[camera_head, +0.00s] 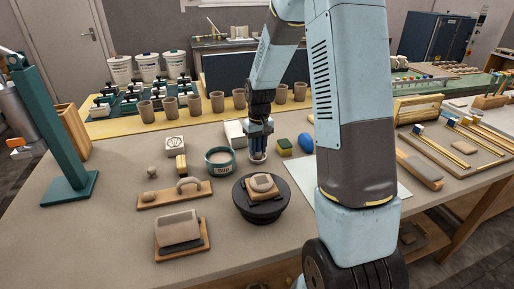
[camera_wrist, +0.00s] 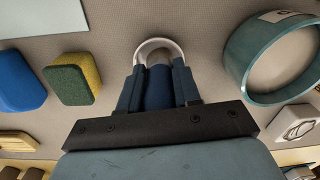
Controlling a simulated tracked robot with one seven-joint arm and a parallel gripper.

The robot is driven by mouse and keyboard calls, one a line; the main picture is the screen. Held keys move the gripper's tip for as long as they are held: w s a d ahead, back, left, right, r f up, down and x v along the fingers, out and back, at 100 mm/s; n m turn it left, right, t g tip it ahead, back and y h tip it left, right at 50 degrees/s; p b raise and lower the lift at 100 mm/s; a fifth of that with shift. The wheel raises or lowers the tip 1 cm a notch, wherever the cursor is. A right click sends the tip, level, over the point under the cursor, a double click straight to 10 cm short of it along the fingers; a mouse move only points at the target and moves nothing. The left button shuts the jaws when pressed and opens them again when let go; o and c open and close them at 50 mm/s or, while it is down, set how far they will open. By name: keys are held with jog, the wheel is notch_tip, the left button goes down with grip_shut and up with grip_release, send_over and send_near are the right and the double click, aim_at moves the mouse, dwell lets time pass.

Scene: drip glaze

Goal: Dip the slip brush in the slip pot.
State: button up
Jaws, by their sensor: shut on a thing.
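My gripper (camera_head: 259,130) points down over the middle of the table, and its fingers also show in the wrist view (camera_wrist: 157,82). It is shut on a dark blue piece, seemingly the slip brush (camera_wrist: 158,96), mostly hidden by the fingers. Below the fingers stands a small whitish cup (camera_head: 259,155). Its pale rim (camera_wrist: 155,42) circles the brush's lower end in the wrist view; I cannot tell how deep the brush sits. The slip pot (camera_head: 219,167), a round teal pot with a label, stands just left of the gripper. In the wrist view the pot (camera_wrist: 240,80) is at the right, apart from the fingers.
A green and yellow sponge (camera_head: 284,147) and a blue oval block (camera_head: 306,143) are right of the gripper. A dark turntable (camera_head: 263,212) with a clay piece stands in front. Several cups (camera_head: 194,105) line the back. A white stamped block (camera_head: 174,145) is left of the pot.

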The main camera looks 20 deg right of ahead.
grip_shut()
jog(key=shift+r, duration=0.2)
jog(key=shift+r, duration=6.35)
